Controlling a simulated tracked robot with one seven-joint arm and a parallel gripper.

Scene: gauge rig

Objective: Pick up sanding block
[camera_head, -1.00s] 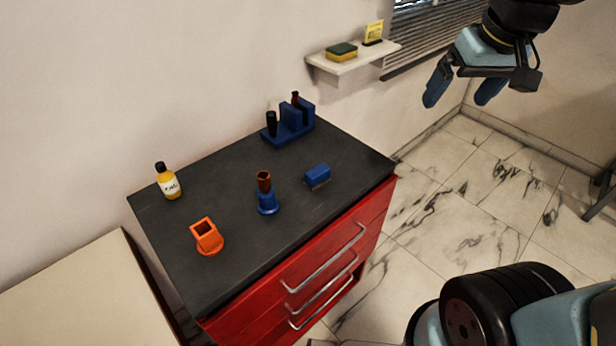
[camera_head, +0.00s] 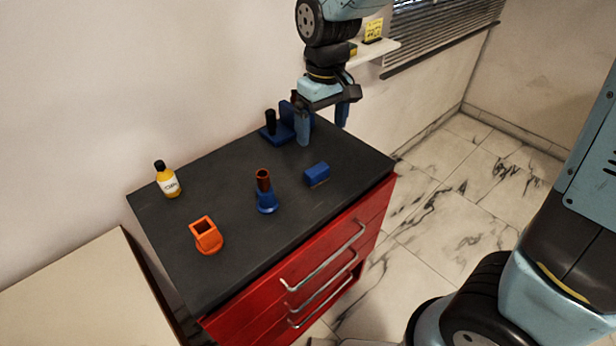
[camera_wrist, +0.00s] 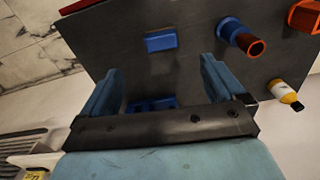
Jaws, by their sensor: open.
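The sanding block is a small blue block (camera_head: 317,173) lying on the dark top of the red drawer cabinet, near its right edge. It also shows in the wrist view (camera_wrist: 161,41), ahead of my fingers and roughly between their lines. My gripper (camera_head: 322,132) is open and empty, above the back right of the cabinet top, with its fingers pointing down. In the wrist view my gripper (camera_wrist: 160,68) has its two fingers wide apart, and the block is clear of both.
A blue rack (camera_head: 270,138) with a dark-handled item stands behind my gripper, partly hidden. A blue stand with a brown tube (camera_head: 266,199), an orange square holder (camera_head: 207,238) and a yellow bottle (camera_head: 168,183) stand further left. The cabinet top (camera_head: 225,180) is free between them.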

